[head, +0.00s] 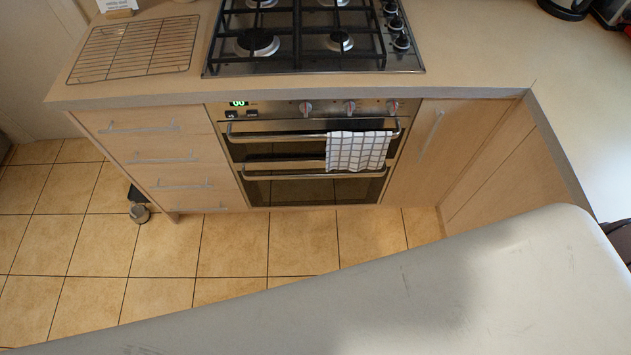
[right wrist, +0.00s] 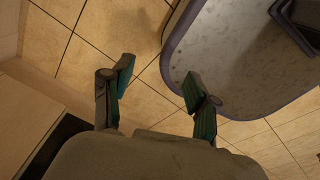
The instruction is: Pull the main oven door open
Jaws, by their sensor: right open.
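The built-in oven (head: 312,152) stands under the hob with both of its doors shut. The upper door has a bar handle (head: 268,136) with a checked towel (head: 358,151) hanging over its right part. The lower door (head: 315,191) has dark glass and its own bar handle (head: 290,175). My right gripper (right wrist: 158,78) shows in the right wrist view, open and empty, with tiled floor between its fingers. It touches no handle there. Neither gripper shows in the head view, so I cannot tell its exact distance from the oven.
Drawers (head: 155,157) with bar handles stand left of the oven, a cupboard door (head: 412,150) right of it. The worktop (head: 475,72) carries the gas hob (head: 312,38) and a wire rack (head: 137,48). A small metal object (head: 140,214) lies on the floor.

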